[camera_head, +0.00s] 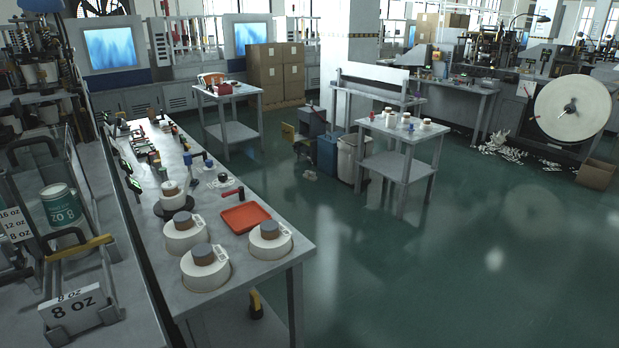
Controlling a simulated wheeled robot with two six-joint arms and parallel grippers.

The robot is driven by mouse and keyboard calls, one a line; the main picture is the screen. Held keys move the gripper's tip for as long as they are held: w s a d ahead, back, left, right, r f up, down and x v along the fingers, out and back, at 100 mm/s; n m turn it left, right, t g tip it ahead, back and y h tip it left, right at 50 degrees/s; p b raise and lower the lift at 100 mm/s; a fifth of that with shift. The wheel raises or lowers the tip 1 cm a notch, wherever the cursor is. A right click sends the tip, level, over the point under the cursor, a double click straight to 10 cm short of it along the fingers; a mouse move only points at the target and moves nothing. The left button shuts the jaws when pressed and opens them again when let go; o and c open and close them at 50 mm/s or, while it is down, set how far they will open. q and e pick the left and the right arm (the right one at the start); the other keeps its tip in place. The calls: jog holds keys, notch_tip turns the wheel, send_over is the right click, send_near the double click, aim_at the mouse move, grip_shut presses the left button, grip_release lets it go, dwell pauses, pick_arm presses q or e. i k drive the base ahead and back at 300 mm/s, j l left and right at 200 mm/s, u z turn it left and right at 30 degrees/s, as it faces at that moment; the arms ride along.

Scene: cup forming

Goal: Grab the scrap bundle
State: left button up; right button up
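White scraps (503,149) lie loosely strewn on the green floor at the right, below the machine with the large white reel. They are small and far off, and I cannot tell whether any are tied in a bundle. A grey-white bin (347,158) stands on the floor near the middle, and its contents are too small to make out. Neither of my grippers is in view.
A long workbench (285,252) with white rolls and a red tray (246,217) fills the left front. A small table (409,130) with cups stands right of centre. A cardboard box (595,174) sits at the far right. The floor (470,260) at right front is clear.

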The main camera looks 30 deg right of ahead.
aim_at(307, 175)
jog(key=i+l+z, duration=0.15)
jog(key=l, duration=0.25)
jog(key=l+z, duration=0.2)
jog(key=l, duration=0.2)
jog(key=i+l+z, duration=0.15)
jog(key=l, duration=0.2)
jog(key=i+l+z, duration=1.15)
jog(key=i+u, duration=0.7)
jog(key=i, duration=0.15)
jog(key=i+l+u, duration=0.35)
jog(key=i+j+u, duration=0.2)
jog(key=i+u, duration=0.15)
jog(key=i, duration=0.55)
jog(key=i+u, duration=0.35)
jog(key=i, duration=0.55)
jog(key=i+z, duration=0.4)
jog(key=i, duration=0.15)
jog(key=i+j+z, duration=0.15)
jog(key=i+z, duration=0.25)
jog(key=i+j+z, duration=0.4)
jog(key=i, duration=0.2)
